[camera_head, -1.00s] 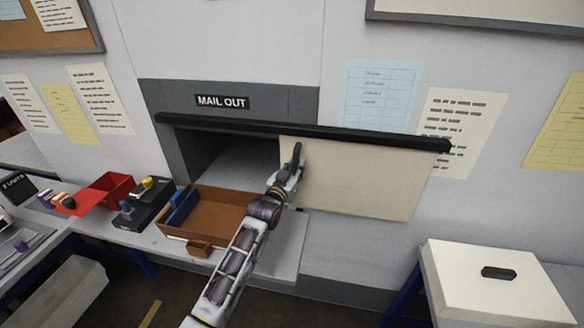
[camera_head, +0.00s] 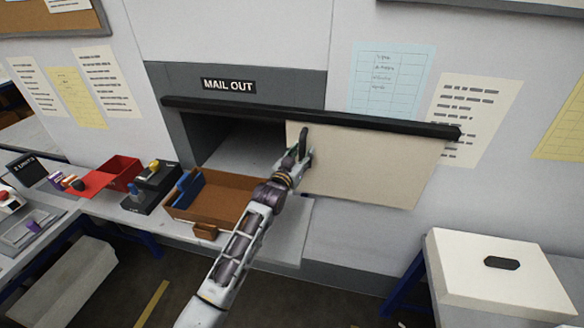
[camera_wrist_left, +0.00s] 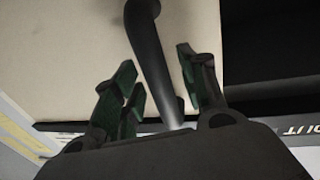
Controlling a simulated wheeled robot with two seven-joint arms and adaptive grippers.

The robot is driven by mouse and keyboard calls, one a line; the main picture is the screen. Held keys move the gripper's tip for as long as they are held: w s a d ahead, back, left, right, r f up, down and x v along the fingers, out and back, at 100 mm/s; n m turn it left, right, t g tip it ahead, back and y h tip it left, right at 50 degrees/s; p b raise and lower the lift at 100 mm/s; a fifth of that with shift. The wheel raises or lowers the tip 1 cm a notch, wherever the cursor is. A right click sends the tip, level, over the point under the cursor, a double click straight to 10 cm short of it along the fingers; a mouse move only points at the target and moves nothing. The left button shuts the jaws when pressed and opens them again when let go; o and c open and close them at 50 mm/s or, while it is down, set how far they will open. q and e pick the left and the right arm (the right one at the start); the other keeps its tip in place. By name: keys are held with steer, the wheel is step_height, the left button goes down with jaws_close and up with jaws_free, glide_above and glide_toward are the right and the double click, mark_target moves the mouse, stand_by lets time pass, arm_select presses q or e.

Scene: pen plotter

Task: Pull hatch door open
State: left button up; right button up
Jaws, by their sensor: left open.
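The hatch door (camera_head: 370,168) is a beige panel hanging under a black rail (camera_head: 310,118). It stands to the right, and the dark MAIL OUT opening (camera_head: 245,150) on the left is uncovered. A dark upright handle (camera_head: 303,138) sits near the door's left edge. My left gripper (camera_head: 298,160) is at this handle. In the left wrist view, the handle (camera_wrist_left: 149,45) runs between the spread fingers of my left gripper (camera_wrist_left: 158,80). The fingers are open around it; I cannot tell whether they touch it. My right gripper is not in view.
A brown tray (camera_head: 235,192) with a blue piece lies on the ledge below the opening. A red bin (camera_head: 122,170) and dark switch boxes (camera_head: 150,188) stand left of it. A white box (camera_head: 490,262) stands at lower right. The wall right of the door is clear of obstacles except papers.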

arm_select(q)
steer(key=v, duration=1.1)
steer(key=shift+s, duration=0.3)
steer(key=shift+a, duration=0.15)
stand_by(0.6)
